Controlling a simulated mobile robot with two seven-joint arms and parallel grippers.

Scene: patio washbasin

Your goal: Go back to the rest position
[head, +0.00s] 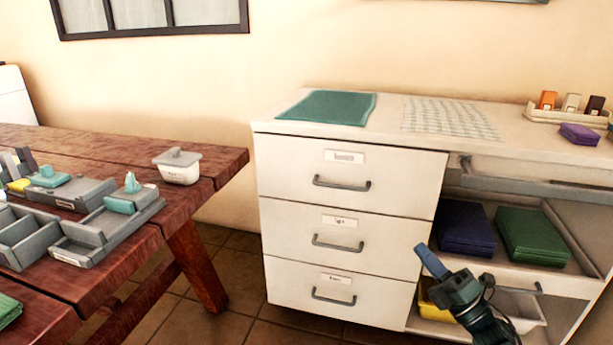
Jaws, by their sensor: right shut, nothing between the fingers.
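My right gripper (432,262) is in the lower right of the head view. It is shut and empty, pointing up and to the left. It shows in front of the white cabinet (290,212), near the right edge of its drawers and the lower open shelf. I cannot tell how far it is from the cabinet front. My left gripper is not in view.
A wooden table (225,164) with grey trays (92,232) and a lidded white tub (180,170) stands at left. The cabinet top carries a green mat (328,107) and a patterned cloth (450,118). Tiled floor (222,322) shows between table and cabinet.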

